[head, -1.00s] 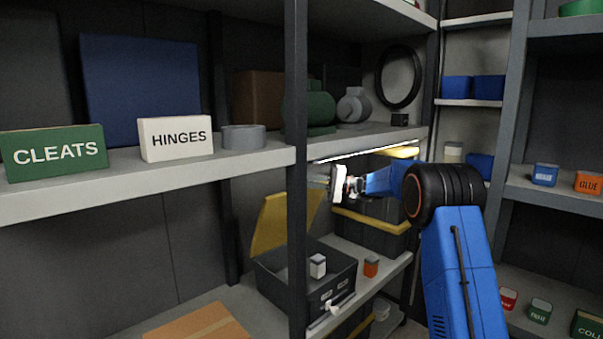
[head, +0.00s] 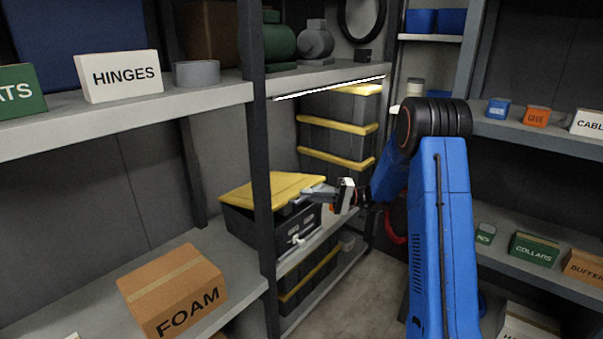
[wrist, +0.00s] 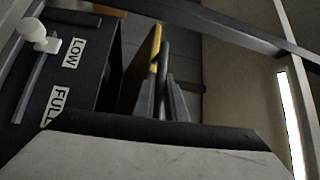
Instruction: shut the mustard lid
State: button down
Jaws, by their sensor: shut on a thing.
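The mustard lid (head: 265,190) sits low over the dark bin (head: 262,229) on the middle shelf, tilted slightly with a narrow dark gap at the front. In the wrist view the lid (wrist: 154,50) shows as a thin yellow strip, apart from the bin's dark wall (wrist: 84,75). My gripper (head: 308,193) is at the lid's front right edge. In the wrist view its two grey fingers (wrist: 162,98) close around a dark bar along the lid's edge. The bin's inside is mostly hidden.
A dark shelf post (head: 262,150) stands just left of my gripper. Stacked dark bins with yellow lids (head: 338,125) are behind it, under a lit shelf edge (head: 330,88). A FOAM box (head: 172,290) lies at the front left. LOW and FULL labels (wrist: 74,53) mark the bin's front.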

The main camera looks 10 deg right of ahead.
notch_tip(320, 180, down, 8)
jog(key=shift+s+d+f, duration=0.2)
jog(key=shift+s+d, duration=0.1)
jog(key=shift+s, duration=0.1)
jog(key=shift+f, duration=0.1)
jog(key=c, duration=2.1)
grip_release()
jog(key=d, duration=0.4)
jog(key=s+d, duration=0.1)
jog(key=d, duration=0.3)
jog(key=d+f, duration=0.1)
jog(key=d, duration=0.2)
jog(key=shift+s+d, duration=0.4)
